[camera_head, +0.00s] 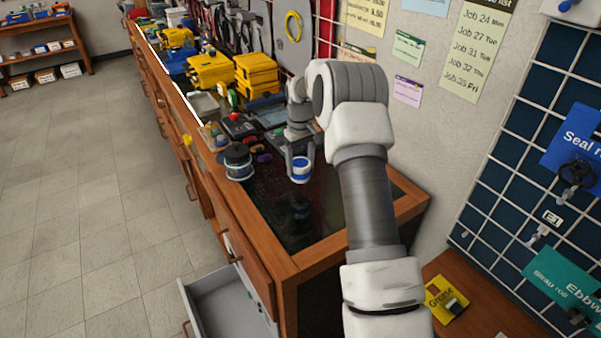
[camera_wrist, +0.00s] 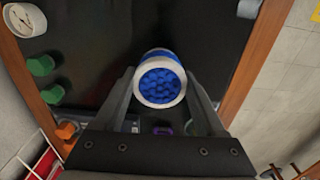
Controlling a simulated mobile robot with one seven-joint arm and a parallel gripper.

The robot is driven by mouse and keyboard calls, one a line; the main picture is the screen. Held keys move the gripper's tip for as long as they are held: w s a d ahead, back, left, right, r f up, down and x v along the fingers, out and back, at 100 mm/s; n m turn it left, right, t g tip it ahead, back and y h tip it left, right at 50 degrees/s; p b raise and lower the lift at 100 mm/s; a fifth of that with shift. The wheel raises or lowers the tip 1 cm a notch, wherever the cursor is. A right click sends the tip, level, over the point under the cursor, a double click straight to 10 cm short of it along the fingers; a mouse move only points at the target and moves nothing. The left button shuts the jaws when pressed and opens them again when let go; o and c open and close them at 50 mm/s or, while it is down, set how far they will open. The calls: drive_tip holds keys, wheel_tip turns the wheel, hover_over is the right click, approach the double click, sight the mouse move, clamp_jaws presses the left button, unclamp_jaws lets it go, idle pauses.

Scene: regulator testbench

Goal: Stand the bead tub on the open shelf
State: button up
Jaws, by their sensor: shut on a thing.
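The bead tub (camera_head: 301,171) is a small white round tub with a blue band. In the wrist view the tub (camera_wrist: 160,80) faces me with blue beads visible inside its white rim. My gripper (camera_head: 300,157) is shut on its sides, with one finger on each side, also seen in the wrist view (camera_wrist: 160,84). The tub hangs above the dark glossy bench top (camera_head: 270,200), its reflection apart below it. A wooden shelf unit (camera_head: 45,47) with open tiers stands at the far left. I cannot tell whether it is the task's open shelf.
A dark round canister (camera_head: 238,162) stands at the bench's left edge. Yellow cases (camera_head: 256,72) and small parts crowd the bench farther back. An open drawer (camera_head: 230,300) juts out below. A wooden surface at lower right holds a yellow packet (camera_head: 444,299). The floor at left is clear.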

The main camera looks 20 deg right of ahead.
sight(301, 174)
drive_tip(key=shift+w+d+f, duration=0.15)
drive_tip(key=shift+w+f, duration=0.15)
drive_tip(key=shift+w, duration=0.15)
drive_tip(key=shift+f, duration=2)
drive_tip(key=shift+f, duration=0.1)
drive_tip(key=o, duration=1.4)
